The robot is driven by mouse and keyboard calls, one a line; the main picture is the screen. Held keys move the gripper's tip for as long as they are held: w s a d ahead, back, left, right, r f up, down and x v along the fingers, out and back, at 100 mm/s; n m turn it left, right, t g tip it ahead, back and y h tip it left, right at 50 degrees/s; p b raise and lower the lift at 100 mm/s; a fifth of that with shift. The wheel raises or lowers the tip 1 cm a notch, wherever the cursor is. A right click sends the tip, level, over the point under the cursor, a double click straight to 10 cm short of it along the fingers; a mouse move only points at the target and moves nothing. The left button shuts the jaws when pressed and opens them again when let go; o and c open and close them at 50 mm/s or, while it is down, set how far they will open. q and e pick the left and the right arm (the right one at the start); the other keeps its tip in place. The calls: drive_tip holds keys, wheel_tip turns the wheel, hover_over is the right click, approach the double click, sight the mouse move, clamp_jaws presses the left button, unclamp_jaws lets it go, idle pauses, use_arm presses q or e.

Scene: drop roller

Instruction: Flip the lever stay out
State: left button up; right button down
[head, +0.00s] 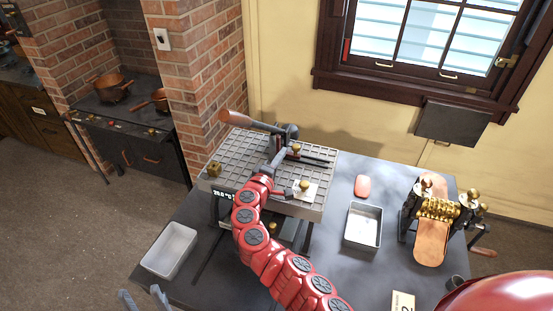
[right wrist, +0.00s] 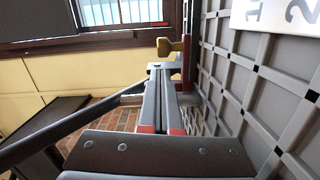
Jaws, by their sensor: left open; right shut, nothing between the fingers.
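A grey gridded plate (head: 237,158) stands on the dark table. A lever with a wooden handle (head: 236,118) lies across its far edge, ending at a dark pivot (head: 291,131). A dark bar (head: 315,160) runs right from near there; I cannot tell for sure which part is the stay. My right gripper (head: 281,150) is over the plate beside the pivot, shut and empty. In the right wrist view its closed fingers (right wrist: 165,90) point toward a brass knob (right wrist: 166,46); contact is unclear. My left gripper (head: 143,300) is open at the bottom left, away from the plate.
A white numbered card (head: 308,192) lies on the plate. Right of it are a metal tray (head: 362,241), a pink block (head: 362,186) and a brass roller device (head: 438,209). A pale tray (head: 169,250) sits at the table's left. Brick wall (head: 207,75) stands behind left.

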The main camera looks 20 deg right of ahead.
drive_tip(key=shift+x, duration=0.8)
drive_tip(key=shift+w+d, duration=0.35)
drive_tip(key=shift+w, duration=0.1)
